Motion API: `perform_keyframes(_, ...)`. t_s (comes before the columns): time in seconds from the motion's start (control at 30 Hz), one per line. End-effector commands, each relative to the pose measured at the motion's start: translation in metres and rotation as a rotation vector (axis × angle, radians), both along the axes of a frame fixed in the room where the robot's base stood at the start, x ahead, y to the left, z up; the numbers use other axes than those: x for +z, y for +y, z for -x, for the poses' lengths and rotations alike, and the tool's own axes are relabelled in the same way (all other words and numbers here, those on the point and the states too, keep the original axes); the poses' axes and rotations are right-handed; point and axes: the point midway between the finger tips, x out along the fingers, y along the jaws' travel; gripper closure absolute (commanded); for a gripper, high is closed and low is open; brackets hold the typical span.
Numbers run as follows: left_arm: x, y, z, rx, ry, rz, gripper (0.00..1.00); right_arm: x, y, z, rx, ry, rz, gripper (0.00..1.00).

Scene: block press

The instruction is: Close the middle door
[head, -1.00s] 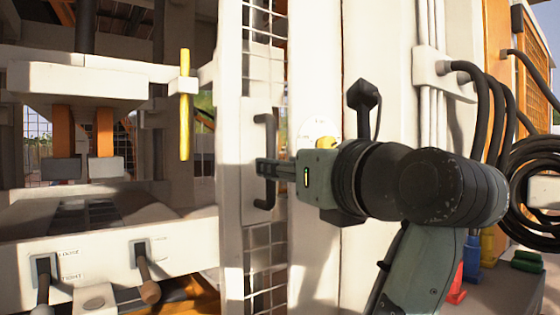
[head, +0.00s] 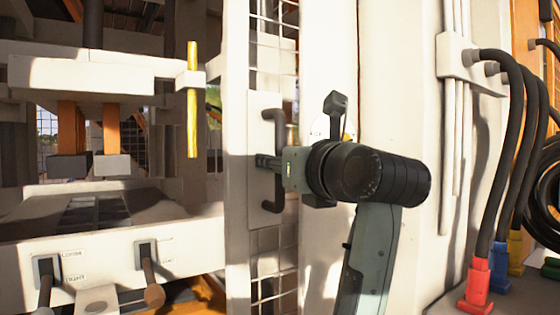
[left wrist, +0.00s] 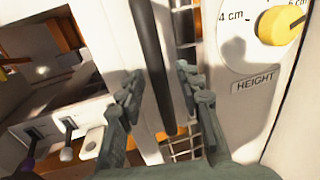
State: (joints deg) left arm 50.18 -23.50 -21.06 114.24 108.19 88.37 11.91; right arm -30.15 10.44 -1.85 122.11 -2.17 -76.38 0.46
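The middle door is a white-framed wire-mesh panel (head: 236,180), seen nearly edge-on and standing at the press opening. It has a black C-shaped handle (head: 279,118). My left gripper (head: 262,162) is at the handle's middle in the head view. In the left wrist view the handle's dark bar (left wrist: 152,55) runs between the two fingers (left wrist: 163,100), with visible gaps on both sides. The fingers are spread and not closed on it. My right gripper is in neither view.
A white panel with a HEIGHT dial and yellow knob (left wrist: 280,27) stands right of the handle. Left are the press platen (head: 80,75), a yellow bar (head: 193,110) and two levers (head: 152,293). Black cables (head: 505,150) with coloured plugs hang at right.

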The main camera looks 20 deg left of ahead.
Motion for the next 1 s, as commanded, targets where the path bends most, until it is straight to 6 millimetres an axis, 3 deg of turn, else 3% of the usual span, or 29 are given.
perform_keyframes(0.13, -0.0001, -0.0001, 0.0001, 0.0, 0.0, 0.0, 0.65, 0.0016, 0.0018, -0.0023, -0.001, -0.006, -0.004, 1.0)
perform_keyframes(0.43, 0.0, -0.0001, 0.0003, 0.0, 0.0, 0.0, 1.0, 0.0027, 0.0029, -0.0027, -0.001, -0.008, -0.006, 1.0)
perform_keyframes(0.83, 0.0001, 0.0005, 0.0005, 0.0, -0.001, 0.001, 1.0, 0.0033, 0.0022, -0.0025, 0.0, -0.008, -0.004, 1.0)
perform_keyframes(1.0, -0.0001, 0.0098, 0.0006, 0.002, 0.0, 0.004, 1.0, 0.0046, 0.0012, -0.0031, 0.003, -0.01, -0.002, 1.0)
